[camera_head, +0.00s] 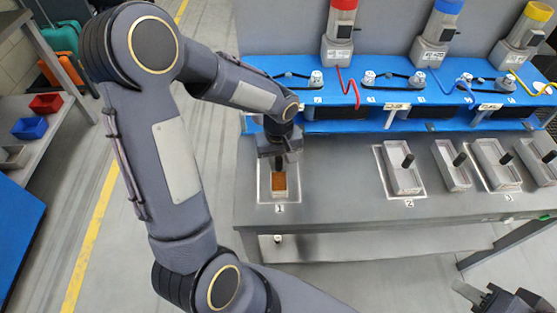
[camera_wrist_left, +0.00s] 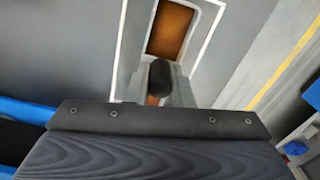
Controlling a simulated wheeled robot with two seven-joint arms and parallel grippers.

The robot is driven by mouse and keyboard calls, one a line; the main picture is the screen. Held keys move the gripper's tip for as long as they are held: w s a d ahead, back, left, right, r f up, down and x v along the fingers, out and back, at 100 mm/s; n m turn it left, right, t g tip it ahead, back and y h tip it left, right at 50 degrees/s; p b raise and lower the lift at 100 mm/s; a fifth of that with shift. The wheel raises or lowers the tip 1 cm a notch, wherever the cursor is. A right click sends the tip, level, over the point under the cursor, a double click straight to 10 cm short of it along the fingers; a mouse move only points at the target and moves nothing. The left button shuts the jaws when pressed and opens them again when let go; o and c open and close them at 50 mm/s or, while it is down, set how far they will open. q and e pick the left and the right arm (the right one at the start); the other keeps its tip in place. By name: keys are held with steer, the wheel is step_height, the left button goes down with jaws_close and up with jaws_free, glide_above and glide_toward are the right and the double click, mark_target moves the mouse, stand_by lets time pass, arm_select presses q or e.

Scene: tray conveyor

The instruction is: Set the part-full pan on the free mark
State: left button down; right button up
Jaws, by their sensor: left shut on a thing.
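The part-full pan (camera_head: 280,196) is a narrow grey pan with a layer of brown material. It is at the white outlined mark 1 (camera_head: 264,209), inside the outline as seen. It also shows in the left wrist view (camera_wrist_left: 203,30), with a black knob handle. My left gripper (camera_head: 279,160) is above the pan's far end, shut on its handle; the fingers are mostly hidden. I cannot tell whether the pan touches the bench. Mark 2 (camera_head: 409,203) holds a grey pan, as does mark 3 (camera_head: 509,190). My right gripper (camera_head: 480,293) is low at the right, away from the bench.
A pan (camera_head: 451,172) stands between marks 2 and 3, and another pan (camera_head: 540,170) is at the right edge. A blue shelf (camera_head: 350,125) with feeder units runs along the back. The grey bench (camera_head: 335,185) is clear between marks 1 and 2.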

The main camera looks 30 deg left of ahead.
arm_select(q)
steer(key=shift+f, duration=0.2)
steer(key=c, duration=1.3)
jaws_free()
step_height(320, 180, up, 11)
steer(key=shift+r+p, duration=0.1)
steer(key=shift+p, duration=0.2)
steer(key=s+d+r+m+t+h, duration=0.1)
steer(key=s+m+t, duration=0.1)
steer(key=s, duration=0.3)
steer(key=s+d+r+m+t+h, duration=0.1)
steer(key=s+m, duration=0.1)
steer(key=s, duration=0.4)
steer(key=s+d+r+m+t+h, duration=0.1)
steer(key=s+d+r+m+t, duration=0.1)
steer(key=s, duration=0.4)
steer(key=shift+d+m+t+h, duration=0.1)
steer(key=shift+m+t+h, duration=0.2)
steer(key=shift+m+h, duration=0.15)
